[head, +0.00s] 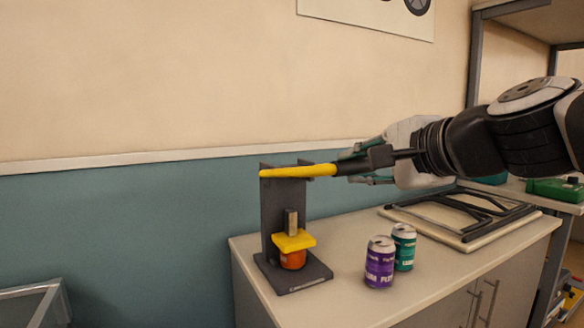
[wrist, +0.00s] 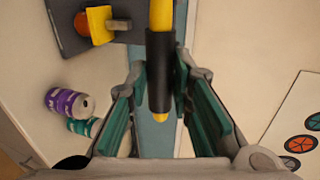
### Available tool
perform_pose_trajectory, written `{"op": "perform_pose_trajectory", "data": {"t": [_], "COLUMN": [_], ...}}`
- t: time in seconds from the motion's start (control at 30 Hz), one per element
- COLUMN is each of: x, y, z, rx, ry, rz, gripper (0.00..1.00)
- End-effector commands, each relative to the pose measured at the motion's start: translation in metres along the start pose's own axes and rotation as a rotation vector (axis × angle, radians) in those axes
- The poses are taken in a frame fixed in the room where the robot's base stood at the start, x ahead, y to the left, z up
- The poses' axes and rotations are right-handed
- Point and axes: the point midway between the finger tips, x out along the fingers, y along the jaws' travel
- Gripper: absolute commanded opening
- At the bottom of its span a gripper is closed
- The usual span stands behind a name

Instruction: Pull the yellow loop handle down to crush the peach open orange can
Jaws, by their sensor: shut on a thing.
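The can crusher is a dark grey upright frame (head: 271,215) on the counter. Its yellow lever handle (head: 300,172) runs nearly level to the right, tilted slightly up, and ends in a black grip (wrist: 160,72). The orange can (head: 292,260) stands on the crusher's base under the yellow press plate (head: 293,241); its top is hidden by the plate. In the wrist view the can (wrist: 82,22) shows beside the plate (wrist: 98,25). My gripper (head: 366,164) is shut on the handle at its black grip, with teal-padded fingers on either side.
A purple can (head: 379,263) and a teal can (head: 404,247) stand on the counter (head: 335,255) right of the crusher. A tray with dark bars (head: 460,215) lies farther right. Shelving (head: 475,60) stands at the right. The air left of the crusher is clear.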

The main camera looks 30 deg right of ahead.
Motion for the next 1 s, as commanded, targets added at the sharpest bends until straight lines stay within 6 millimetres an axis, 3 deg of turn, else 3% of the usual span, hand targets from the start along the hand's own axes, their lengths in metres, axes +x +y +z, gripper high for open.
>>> {"op": "perform_pose_trajectory", "data": {"t": [0.03,0.4,0.7,1.0], "x": [0.004,0.018,0.025,0.026], "y": [0.013,0.051,0.068,0.070], "z": [0.001,0.001,0.001,0.000], "rx": [-0.001,-0.001,0.000,0.000], "ry": [-0.002,-0.003,-0.003,-0.003], "rz": [0.005,0.006,0.011,0.015], "gripper": [0.00,0.00,0.00,0.00]}}
